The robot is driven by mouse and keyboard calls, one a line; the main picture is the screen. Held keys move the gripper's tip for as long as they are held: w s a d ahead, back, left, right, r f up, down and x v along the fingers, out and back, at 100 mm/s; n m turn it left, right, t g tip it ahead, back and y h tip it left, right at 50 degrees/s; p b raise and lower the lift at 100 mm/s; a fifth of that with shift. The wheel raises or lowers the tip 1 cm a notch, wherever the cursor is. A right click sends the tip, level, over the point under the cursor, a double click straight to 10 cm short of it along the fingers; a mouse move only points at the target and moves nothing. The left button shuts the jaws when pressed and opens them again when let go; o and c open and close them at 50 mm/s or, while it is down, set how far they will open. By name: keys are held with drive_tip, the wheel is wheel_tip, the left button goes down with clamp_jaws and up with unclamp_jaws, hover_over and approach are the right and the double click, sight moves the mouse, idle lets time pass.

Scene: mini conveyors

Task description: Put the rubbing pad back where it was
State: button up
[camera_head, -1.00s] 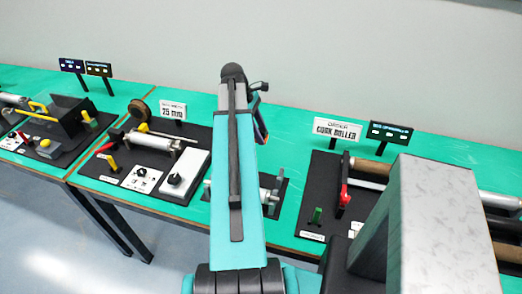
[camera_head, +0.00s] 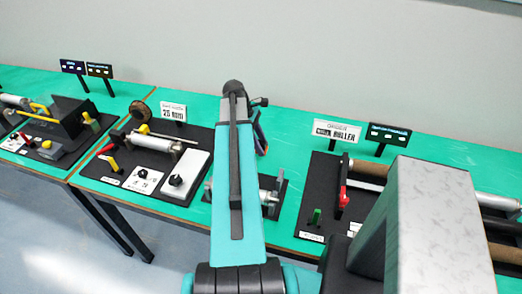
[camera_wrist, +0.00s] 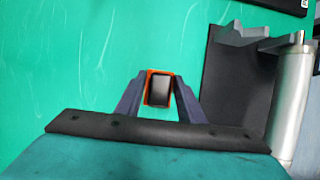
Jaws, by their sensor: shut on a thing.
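The rubbing pad (camera_wrist: 158,90), a small dark block with an orange rim, is between the two dark blue fingers of my gripper (camera_wrist: 158,93) in the wrist view. The fingers are shut on its sides. Bare green table shows around it, and I cannot tell its height above the table. In the head view only a sliver of my gripper (camera_head: 260,135) shows to the right of my teal arm link. The pad cannot be made out clearly there.
A small roller on a black base (camera_head: 276,207) stands partly behind my arm. A black board with a roller and white box (camera_head: 184,172) is to its left. A larger roller machine (camera_head: 318,200) is at right. Bare green table (camera_wrist: 60,70) lies left of the pad.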

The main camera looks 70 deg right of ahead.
drive_tip(key=shift+f+p, duration=0.35)
drive_tip(key=shift+f, duration=1.2)
drive_tip(key=shift+f, duration=0.15)
drive_tip(key=o, duration=1)
drive_tip(key=shift+r, duration=0.2)
drive_tip(key=b+v, duration=0.3)
drive_tip(key=v, duration=0.9)
drive_tip(key=shift+s, duration=0.2)
